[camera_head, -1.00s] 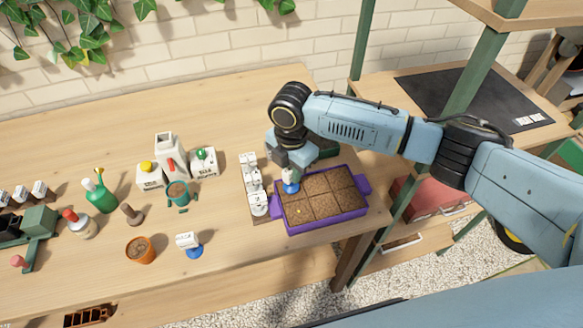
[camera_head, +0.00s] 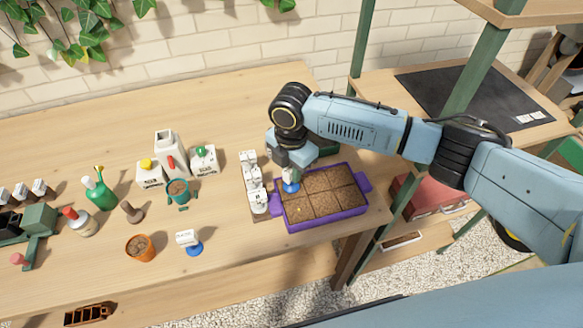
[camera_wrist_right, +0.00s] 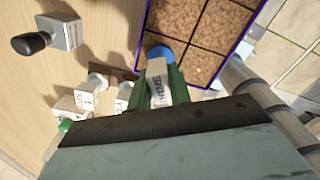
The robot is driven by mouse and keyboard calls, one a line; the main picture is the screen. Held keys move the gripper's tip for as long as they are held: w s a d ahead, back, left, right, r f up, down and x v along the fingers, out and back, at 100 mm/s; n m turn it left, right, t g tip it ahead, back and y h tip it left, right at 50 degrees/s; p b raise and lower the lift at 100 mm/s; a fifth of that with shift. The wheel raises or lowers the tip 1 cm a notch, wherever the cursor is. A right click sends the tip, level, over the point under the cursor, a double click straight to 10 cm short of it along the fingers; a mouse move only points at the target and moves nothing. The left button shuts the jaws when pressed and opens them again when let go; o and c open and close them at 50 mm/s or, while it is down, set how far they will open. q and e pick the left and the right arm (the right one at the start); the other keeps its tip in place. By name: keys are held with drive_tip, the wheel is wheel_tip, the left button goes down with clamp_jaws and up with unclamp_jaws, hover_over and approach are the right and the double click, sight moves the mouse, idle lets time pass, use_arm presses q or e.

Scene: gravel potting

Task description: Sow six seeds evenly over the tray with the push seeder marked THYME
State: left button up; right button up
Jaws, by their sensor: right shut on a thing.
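My right gripper (camera_head: 291,163) is shut on the push seeder (camera_head: 290,187), which has a pale body and a blue foot. In the right wrist view its label reads THYME (camera_wrist_right: 158,91). The seeder's blue foot is over the back-left cell of the purple tray (camera_head: 328,222); I cannot tell whether it touches the soil. The tray holds brown soil divided by lines into a grid of cells. A tiny yellowish speck (camera_head: 298,209) shows in the front-left cell. The soil under the foot is hidden. My left gripper is not in view.
White labelled seeders (camera_head: 257,194) stand in a row just left of the tray. The table's front edge is close to the tray.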

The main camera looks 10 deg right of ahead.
drive_tip(key=shift+f+p, duration=0.1)
drive_tip(key=shift+p, duration=0.2)
idle(0.8)
wheel_tip(320, 180, up, 3)
drive_tip(key=p, duration=0.4)
idle(0.3)
